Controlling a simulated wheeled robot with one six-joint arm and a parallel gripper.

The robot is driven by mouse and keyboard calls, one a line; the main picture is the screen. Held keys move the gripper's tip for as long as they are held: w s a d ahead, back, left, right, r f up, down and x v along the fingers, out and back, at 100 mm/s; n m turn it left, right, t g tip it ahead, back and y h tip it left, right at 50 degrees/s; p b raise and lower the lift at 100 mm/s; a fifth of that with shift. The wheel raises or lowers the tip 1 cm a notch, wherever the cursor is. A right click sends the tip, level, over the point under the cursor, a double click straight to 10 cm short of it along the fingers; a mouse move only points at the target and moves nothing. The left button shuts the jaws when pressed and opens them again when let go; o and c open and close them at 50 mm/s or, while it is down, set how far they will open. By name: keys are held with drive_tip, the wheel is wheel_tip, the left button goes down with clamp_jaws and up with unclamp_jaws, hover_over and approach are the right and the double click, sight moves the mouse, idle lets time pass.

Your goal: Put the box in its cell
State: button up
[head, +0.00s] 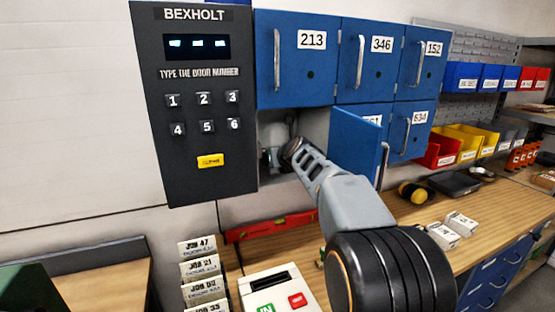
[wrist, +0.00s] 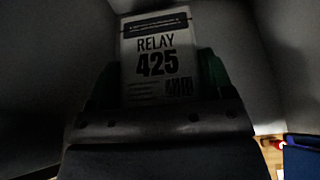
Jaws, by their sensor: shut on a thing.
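The box (wrist: 157,55) is pale with a dark top band and reads "RELAY 425" in the wrist view. My gripper (wrist: 158,84) is shut on it, with a green finger at each side. Dim grey walls surround the box there. In the head view my gripper reaches into the open lower-left cell (head: 270,126) of the blue locker. The cell's blue door (head: 355,142) stands swung open to the right of my arm, its number partly hidden. The box cannot be made out in the head view, and the wrist view does not show whether it touches the cell floor.
A black keypad panel (head: 195,110) stands left of the cell. Closed doors 213 (head: 293,85), 346 (head: 366,75) and 152 (head: 420,70) are above. White boxes (head: 452,231) and a yellow-black object (head: 412,191) lie on the wooden bench (head: 500,206). A red level (head: 270,227) lies below the cell.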

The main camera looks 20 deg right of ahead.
drive_tip(key=shift+s+f, duration=0.25)
drive_tip(key=shift+f, duration=0.35)
drive_tip(key=shift+f+b, duration=0.15)
drive_tip(key=shift+b, duration=0.15)
drive_tip(key=shift+f, duration=0.1)
drive_tip(key=o, duration=1.1)
